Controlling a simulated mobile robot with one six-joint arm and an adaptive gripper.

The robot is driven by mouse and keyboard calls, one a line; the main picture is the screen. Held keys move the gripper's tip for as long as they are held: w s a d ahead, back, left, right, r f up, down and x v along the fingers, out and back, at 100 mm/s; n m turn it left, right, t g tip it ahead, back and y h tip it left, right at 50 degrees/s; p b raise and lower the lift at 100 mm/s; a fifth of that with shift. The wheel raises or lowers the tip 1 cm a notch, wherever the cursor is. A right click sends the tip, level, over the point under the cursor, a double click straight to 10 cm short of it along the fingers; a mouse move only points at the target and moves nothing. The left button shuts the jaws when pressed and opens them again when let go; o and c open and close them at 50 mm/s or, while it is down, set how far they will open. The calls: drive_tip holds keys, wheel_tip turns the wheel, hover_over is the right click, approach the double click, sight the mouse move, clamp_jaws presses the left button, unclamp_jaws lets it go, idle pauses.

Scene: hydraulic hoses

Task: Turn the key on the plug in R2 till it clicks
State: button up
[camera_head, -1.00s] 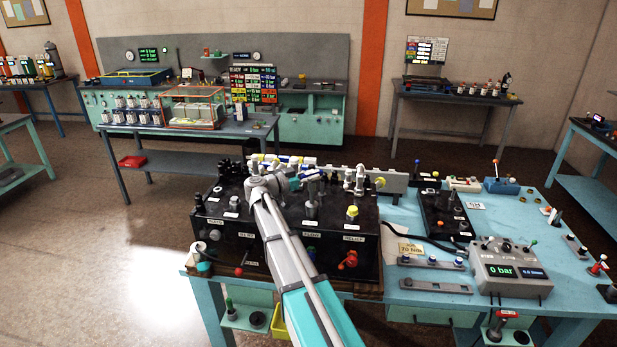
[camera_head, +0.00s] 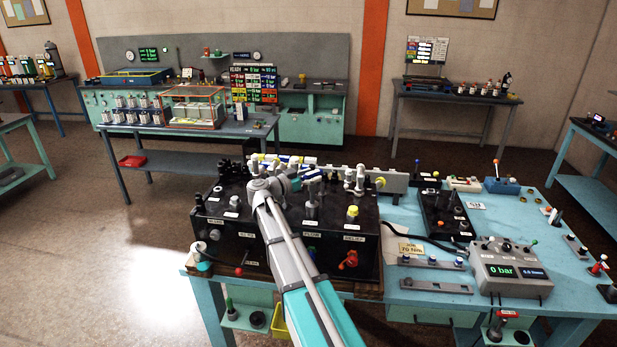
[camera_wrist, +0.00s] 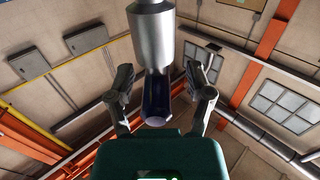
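In the wrist view a silver cylinder (camera_wrist: 152,40) with a dark, blue-black lower part (camera_wrist: 157,100) stands between the fingers of my gripper (camera_wrist: 160,82). The fingers are spread on either side of the dark part, and gaps show on both sides. I cannot tell whether this is the plug with its key. In the head view my arm reaches over the black manifold block (camera_head: 325,252), and my gripper's fingers are hard to make out there among the fittings. The R2 label is not readable.
Posts stand close on the block, one with a yellow top (camera_head: 352,212). A red valve handle (camera_head: 348,261) is on its front. To the right, a grey meter box (camera_head: 510,268) reading 0 bar sits on the blue bench (camera_head: 420,300). A grey rail (camera_head: 375,178) runs behind.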

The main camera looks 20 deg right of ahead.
drive_tip(key=shift+a, duration=0.1)
idle(0.3)
drive_tip(key=shift+s+a, duration=0.1)
drive_tip(key=shift+a, duration=0.1)
drive_tip(key=s+a, duration=0.1)
drive_tip(key=a, duration=1)
drive_tip(key=shift+s+a, duration=0.15)
drive_tip(key=shift+s, duration=0.2)
drive_tip(key=shift+w, duration=0.1)
